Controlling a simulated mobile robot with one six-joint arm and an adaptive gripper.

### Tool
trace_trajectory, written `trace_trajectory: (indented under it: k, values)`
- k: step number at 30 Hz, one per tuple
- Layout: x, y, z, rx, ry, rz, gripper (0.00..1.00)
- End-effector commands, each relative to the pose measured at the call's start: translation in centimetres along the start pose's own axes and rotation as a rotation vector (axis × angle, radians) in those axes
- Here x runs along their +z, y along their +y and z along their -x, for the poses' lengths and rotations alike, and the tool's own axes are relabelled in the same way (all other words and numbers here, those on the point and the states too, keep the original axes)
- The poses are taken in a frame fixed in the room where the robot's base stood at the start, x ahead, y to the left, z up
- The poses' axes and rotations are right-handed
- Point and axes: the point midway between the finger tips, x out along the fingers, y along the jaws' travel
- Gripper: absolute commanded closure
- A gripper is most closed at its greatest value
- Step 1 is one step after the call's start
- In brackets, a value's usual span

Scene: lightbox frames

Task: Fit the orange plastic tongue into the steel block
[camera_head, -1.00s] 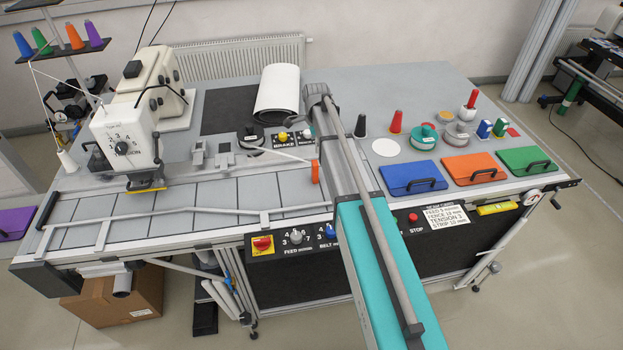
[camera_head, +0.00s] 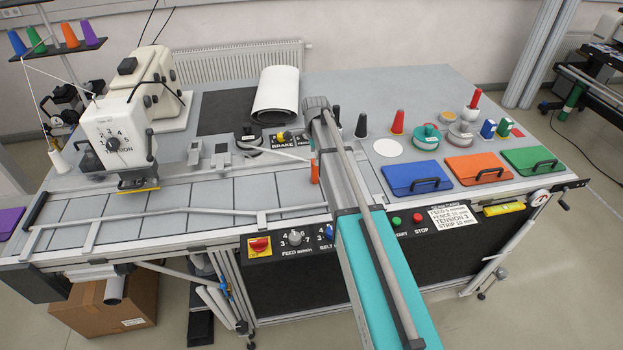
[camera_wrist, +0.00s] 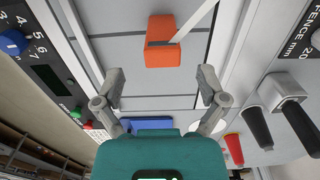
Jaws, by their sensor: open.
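The orange plastic tongue (camera_head: 315,171) stands on the grey table just left of my arm in the head view, at the end of a thin pale strip. In the wrist view the tongue (camera_wrist: 163,53) lies ahead of my gripper (camera_wrist: 160,84), beyond the fingertips and roughly centred between them. My gripper is open and empty, and does not touch the tongue. In the head view my arm hides the gripper. Two small grey metal blocks, one on the left (camera_head: 195,153) and one on the right (camera_head: 221,158), stand left of the tongue; I cannot tell which is the steel block.
A white sewing machine (camera_head: 125,135) stands at the left. A white roll (camera_head: 277,94) is at the back. A pale rail (camera_head: 170,213) runs along the front. Blue (camera_head: 416,177), orange (camera_head: 480,167) and green (camera_head: 534,159) lids, cones and spools occupy the right.

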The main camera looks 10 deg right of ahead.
Motion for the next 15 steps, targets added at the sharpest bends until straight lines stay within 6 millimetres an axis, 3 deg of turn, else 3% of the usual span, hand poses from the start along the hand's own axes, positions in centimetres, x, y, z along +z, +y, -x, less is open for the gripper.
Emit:
trace_trajectory:
  k: [15]
  values:
    - [0.09, -0.03, -0.4, 0.0, 0.0, 0.001, 0.09]
